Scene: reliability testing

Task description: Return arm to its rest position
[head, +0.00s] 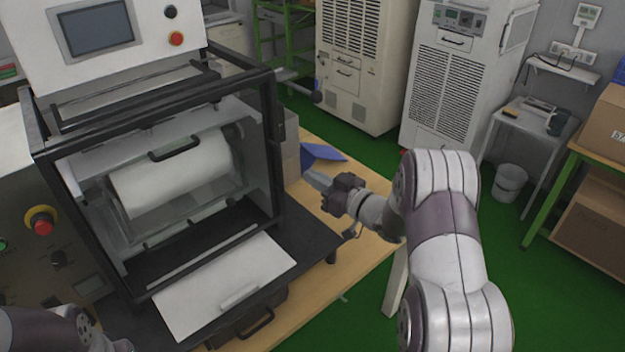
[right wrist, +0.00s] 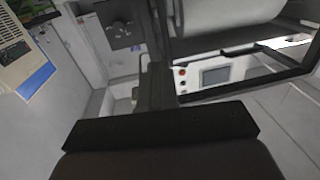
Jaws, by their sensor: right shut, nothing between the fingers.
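My right arm (head: 440,230) comes in from the lower right of the head view and bends back toward the machine. My right gripper (head: 316,182) is shut and empty, beside the right side of the machine and above the wooden table. In the right wrist view the shut fingers (right wrist: 157,88) point up the picture, with a machine part and a small screen beyond them. Part of my left arm (head: 45,330) shows at the bottom left of the head view; its gripper cannot be made out.
A black-framed machine (head: 160,170) with a white roller fills the left. A wooden table (head: 360,262) extends under it. A blue item (head: 322,153) lies behind my right gripper. Cabinets (head: 455,80) stand at the back.

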